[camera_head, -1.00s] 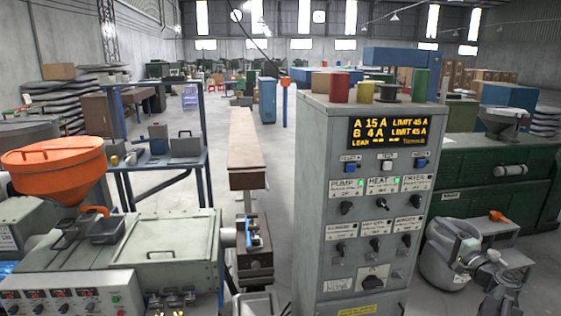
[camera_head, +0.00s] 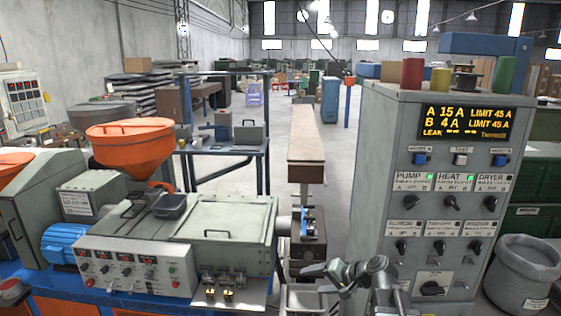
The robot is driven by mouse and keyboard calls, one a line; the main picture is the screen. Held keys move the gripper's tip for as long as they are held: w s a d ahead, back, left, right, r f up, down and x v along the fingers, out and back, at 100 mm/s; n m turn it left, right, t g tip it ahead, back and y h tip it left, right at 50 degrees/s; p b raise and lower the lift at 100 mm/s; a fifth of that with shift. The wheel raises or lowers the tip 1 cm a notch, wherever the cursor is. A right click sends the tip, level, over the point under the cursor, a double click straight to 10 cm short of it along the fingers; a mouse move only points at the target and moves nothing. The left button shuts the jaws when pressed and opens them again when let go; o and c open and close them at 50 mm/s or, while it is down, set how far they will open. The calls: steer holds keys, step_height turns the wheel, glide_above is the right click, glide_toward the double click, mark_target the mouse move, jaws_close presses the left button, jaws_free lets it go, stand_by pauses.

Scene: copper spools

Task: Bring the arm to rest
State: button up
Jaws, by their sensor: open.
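My gripper (camera_head: 319,279) is low in the picture at the bottom middle, at the end of my grey arm (camera_head: 372,274). Its jaws point left and are open, and I see nothing held between them. It appears in front of the lower left edge of the grey control cabinet (camera_head: 372,180) and below the small machine head (camera_head: 308,240) at the end of the long bench. I cannot tell how far it is from either. The lower part of my arm is cut off by the picture's bottom edge.
An extruder with an orange hopper (camera_head: 130,140) stands left, a grey sack-like bin (camera_head: 522,270) right. Open floor (camera_head: 342,170) lies behind.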

steer(key=s+a+f+n+g+h+b, duration=0.1)
steer(key=s+a+f+n+g+h, duration=0.3)
steer(key=s+f, duration=0.4)
steer(key=s+d+f+g+h, duration=0.2)
steer(key=s+d, duration=0.4)
steer(key=d, duration=0.3)
steer(key=f+h, duration=0.1)
steer(key=h, duration=0.1)
steer(key=shift+s+g+h, duration=0.3)
steer(key=shift+s, duration=0.05)
stand_by(0.3)
